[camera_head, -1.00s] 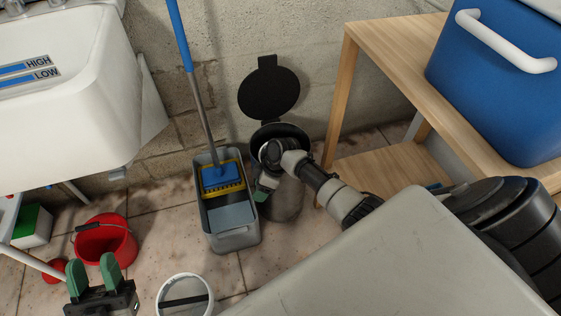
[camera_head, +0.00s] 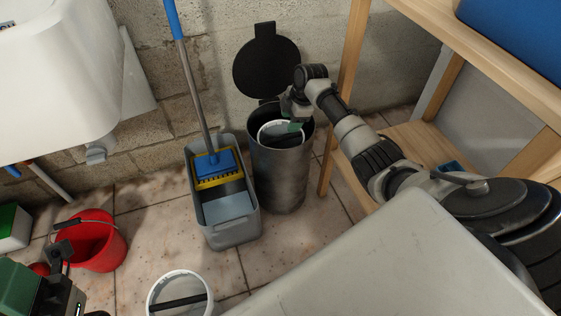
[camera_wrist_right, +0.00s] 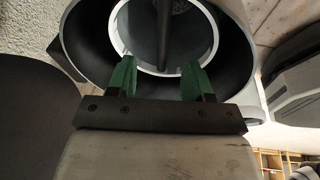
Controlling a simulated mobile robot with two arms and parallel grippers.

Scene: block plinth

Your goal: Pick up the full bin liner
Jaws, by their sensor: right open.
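The bin liner (camera_head: 270,130) is a white-rimmed round insert inside the dark cylindrical bin (camera_head: 278,180), whose black lid (camera_head: 266,62) stands open against the wall. In the right wrist view the liner's white rim and a dark bar (camera_wrist_right: 163,35) across its mouth show; its contents are hard to make out. My right gripper (camera_head: 293,124) is over the bin's mouth, open and empty; in the wrist view its green fingers (camera_wrist_right: 160,80) are spread to either side of the bar's line. My left gripper (camera_head: 30,288) is cut off at the lower left corner.
A grey mop bucket (camera_head: 228,228) with a mop stands just left of the bin. A wooden shelf (camera_head: 357,70) rises close on the right. A red bucket (camera_head: 100,243) and another white-rimmed round container (camera_head: 180,275) with a dark bar stand on the floor.

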